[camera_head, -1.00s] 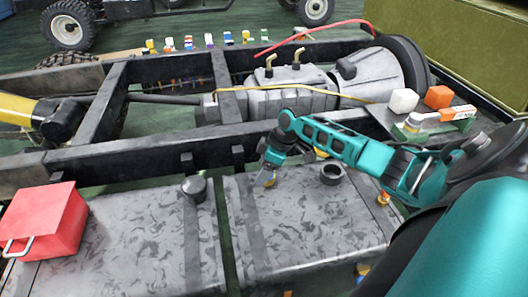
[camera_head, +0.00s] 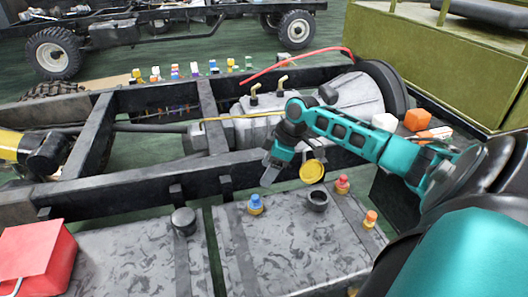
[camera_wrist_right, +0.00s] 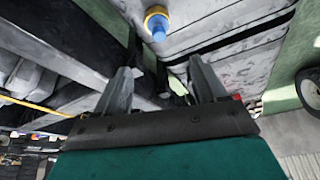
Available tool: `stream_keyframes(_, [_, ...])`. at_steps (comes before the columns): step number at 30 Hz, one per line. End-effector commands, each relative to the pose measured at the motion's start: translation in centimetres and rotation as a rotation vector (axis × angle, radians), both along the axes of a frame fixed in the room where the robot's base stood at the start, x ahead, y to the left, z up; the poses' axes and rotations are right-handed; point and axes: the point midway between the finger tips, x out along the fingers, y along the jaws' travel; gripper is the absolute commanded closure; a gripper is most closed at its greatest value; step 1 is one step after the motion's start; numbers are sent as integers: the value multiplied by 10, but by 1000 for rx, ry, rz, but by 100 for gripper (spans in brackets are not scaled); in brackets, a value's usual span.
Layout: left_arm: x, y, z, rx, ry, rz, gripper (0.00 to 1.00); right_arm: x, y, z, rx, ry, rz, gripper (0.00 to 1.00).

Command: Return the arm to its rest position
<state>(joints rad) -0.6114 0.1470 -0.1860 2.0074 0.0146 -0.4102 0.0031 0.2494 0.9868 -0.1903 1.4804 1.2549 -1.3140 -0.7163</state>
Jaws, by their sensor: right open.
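My right arm, teal and black, comes in from the right in the head view and reaches over the grey tanks. Its gripper (camera_head: 270,172) hangs above the right tank (camera_head: 285,250), behind the blue and yellow piece (camera_head: 256,204) standing on the tank. In the right wrist view, the gripper (camera_wrist_right: 165,85) has its two fingers apart with nothing between them. The blue and yellow piece (camera_wrist_right: 157,24) shows beyond them, clear of the fingers.
A yellow cap (camera_head: 312,171) is beside the open filler neck (camera_head: 317,200). Red (camera_head: 342,184) and orange (camera_head: 370,218) pieces stand nearby. A red box (camera_head: 38,258) is on the left tank. The black chassis rail (camera_head: 120,183) runs behind the tanks.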

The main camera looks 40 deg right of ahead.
Motion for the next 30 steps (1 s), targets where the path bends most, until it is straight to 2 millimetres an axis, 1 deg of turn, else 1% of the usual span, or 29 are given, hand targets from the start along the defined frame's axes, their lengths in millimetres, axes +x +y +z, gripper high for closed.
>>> stream_keyframes(17, [0, -3, 1, -5, -2, -2, 57, 0, 0, 1, 1, 1, 0, 29])
stream_keyframes(20, [1, -3, 2, -4, -2, -2, 57, -2, 4, -5, 0, 0, -2, 29])
stream_keyframes(23, [1, -3, 7, -4, -3, -1, 57, -7, 24, -29, -4, -10, -22, 29])
stream_keyframes(25, [1, -2, 12, -3, -7, -2, 57, -15, 49, -56, -5, -33, -52, 29])
stream_keyframes(26, [1, -2, 15, -2, -9, -1, 57, -20, 63, -68, -3, -49, -67, 29])
stream_keyframes(27, [1, -1, 18, 0, -12, -2, 57, -28, 82, -83, 2, -75, -92, 29])
stream_keyframes(29, [1, 0, 22, 3, -14, 0, 57, -42, 112, -102, 19, -123, -136, 29])
stream_keyframes(30, [0, 1, 23, 6, -11, 2, 57, -53, 132, -110, 36, -159, -169, 29])
